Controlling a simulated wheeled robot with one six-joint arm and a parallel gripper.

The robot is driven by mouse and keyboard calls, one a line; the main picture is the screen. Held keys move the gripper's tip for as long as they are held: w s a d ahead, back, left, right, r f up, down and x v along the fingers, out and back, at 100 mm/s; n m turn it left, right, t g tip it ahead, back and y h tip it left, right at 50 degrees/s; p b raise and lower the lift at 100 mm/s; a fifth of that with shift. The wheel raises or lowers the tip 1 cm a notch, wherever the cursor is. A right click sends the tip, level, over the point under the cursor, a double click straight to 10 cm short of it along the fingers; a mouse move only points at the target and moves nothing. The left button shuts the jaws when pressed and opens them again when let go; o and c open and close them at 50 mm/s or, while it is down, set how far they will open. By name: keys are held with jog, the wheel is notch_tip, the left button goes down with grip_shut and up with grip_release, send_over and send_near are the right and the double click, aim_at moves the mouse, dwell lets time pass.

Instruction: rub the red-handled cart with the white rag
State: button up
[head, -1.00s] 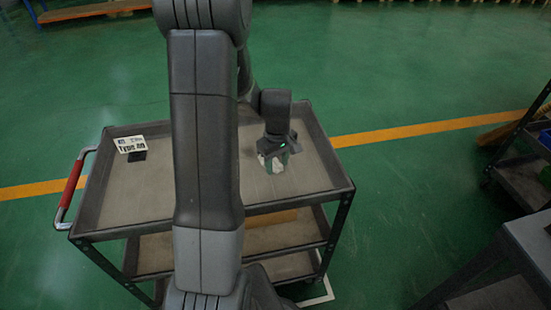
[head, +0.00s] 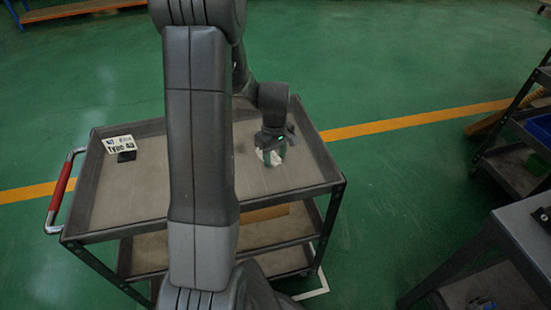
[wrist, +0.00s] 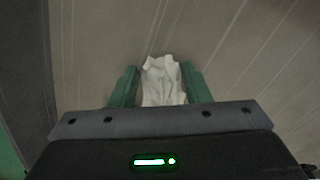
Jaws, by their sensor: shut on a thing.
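The cart (head: 140,200) is a grey cart with shelves below its top tray and a red handle (head: 62,188) at its left end. My gripper (head: 271,158) is over the right part of the top tray, pointing down. It is shut on the white rag (head: 268,157). In the wrist view the crumpled rag (wrist: 162,80) sits between the green fingers of my gripper (wrist: 161,84), with the tray surface (wrist: 100,50) close behind it. I cannot tell whether the rag touches the tray. My arm hides the middle of the cart.
A small label sign (head: 119,145) on a black base stands on the tray's left part. A grey table (head: 525,235) is at the lower right. A dark shelf with a blue bin (head: 540,128) stands at the right edge. Green floor is open behind the cart.

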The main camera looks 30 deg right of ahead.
aim_at(284, 166)
jog(key=shift+w+d+r+p, duration=0.1)
jog(key=shift+w+d+p, duration=0.2)
jog(key=shift+w, duration=1.15)
jog(key=shift+w+d+f+p, duration=0.1)
jog(key=shift+w+d+p, duration=0.25)
jog(key=shift+w, duration=1.05)
jog(key=shift+w+d+r+p, duration=0.15)
jog(key=shift+w+d, duration=0.25)
jog(key=shift+w, duration=1.05)
